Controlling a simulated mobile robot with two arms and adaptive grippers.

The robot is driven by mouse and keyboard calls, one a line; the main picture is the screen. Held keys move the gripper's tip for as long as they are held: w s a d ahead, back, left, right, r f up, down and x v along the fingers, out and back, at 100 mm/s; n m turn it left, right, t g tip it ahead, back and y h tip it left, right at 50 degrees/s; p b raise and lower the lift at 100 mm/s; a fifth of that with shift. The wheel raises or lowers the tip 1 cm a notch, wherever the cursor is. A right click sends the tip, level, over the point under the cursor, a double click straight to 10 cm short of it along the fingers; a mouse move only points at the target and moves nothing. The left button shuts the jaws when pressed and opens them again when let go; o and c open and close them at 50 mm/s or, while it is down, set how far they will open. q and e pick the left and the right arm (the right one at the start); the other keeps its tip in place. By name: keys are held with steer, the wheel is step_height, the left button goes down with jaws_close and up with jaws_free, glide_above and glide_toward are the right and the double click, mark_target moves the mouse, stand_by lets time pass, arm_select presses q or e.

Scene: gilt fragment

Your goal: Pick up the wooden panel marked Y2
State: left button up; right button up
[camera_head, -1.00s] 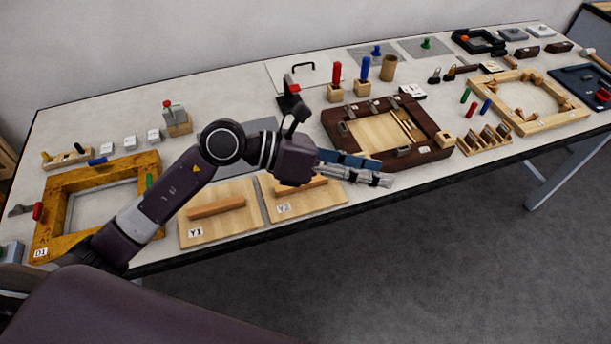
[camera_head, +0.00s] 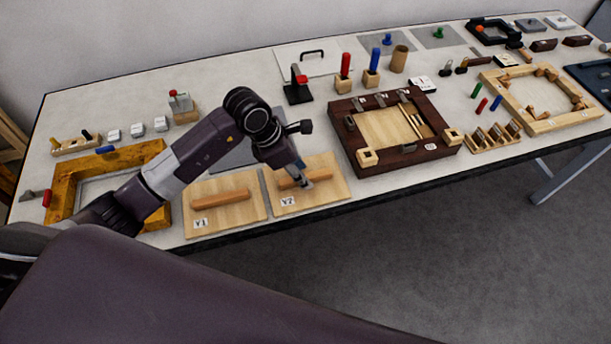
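The wooden panel marked Y2 (camera_head: 325,195) lies flat near the table's front edge, a light square board with a bar handle (camera_head: 288,181) across it and a white label at its lower left. My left gripper (camera_head: 307,182) points down at the right part of that handle, over the panel. The fingers overlap the bar in this view; whether they touch it, or are open or shut, I cannot tell. The gripper and wrist hide part of the panel's back side. My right gripper is not in view.
A similar panel marked Y1 (camera_head: 240,217) lies just left of Y2. A dark wooden frame (camera_head: 345,153) stands close to the right. A yellow-brown frame (camera_head: 63,188) lies at the left, partly behind my arm. The table's front edge (camera_head: 330,214) runs close by.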

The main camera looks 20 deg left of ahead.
arm_select(q)
steer(key=shift+w+d+f, duration=0.1)
steer(key=shift+d+f, duration=0.15)
steer(key=shift+f, duration=0.3)
steer(key=c, duration=1)
steer(key=shift+r, duration=0.1)
